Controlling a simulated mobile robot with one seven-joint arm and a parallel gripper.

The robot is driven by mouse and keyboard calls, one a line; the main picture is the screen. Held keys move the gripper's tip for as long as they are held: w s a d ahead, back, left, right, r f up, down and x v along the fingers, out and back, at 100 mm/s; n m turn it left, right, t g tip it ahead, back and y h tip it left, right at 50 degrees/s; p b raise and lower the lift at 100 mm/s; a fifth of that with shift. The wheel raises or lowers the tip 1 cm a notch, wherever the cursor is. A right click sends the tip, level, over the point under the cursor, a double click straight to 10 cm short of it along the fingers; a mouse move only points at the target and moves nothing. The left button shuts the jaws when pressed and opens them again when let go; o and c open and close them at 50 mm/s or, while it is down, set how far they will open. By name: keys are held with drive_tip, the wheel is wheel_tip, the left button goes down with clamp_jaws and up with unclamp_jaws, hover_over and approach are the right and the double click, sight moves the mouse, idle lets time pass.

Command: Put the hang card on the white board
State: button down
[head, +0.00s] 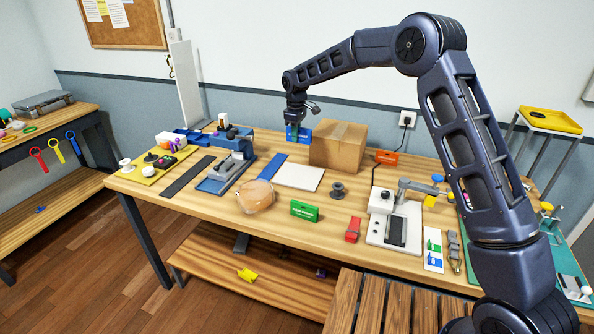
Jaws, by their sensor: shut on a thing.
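My gripper (297,116) is at the far side of the workbench, pointing down, left of the cardboard box. It is shut on a blue card (299,133) with white print, which looks like the hang card. The card is upright; I cannot tell if its lower edge touches the bench. A plain white board (299,177) lies flat on the bench in front of the card and apart from it. A small white panel (433,258) with green and blue labels lies near the front right; I cannot tell which of these is the task's white board.
The cardboard box (338,146) stands close right of my gripper. An orange card (387,157) is right of the box. A blue-grey vise (228,168) is left.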

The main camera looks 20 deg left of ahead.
sight(296, 174)
wheel_tip(296, 174, down, 16)
drive_tip(key=shift+r, duration=0.15)
idle(0.4)
drive_tip(key=c, duration=1.3)
unclamp_jaws()
wheel_tip(296, 174, up, 12)
drive_tip(key=shift+r, duration=0.1)
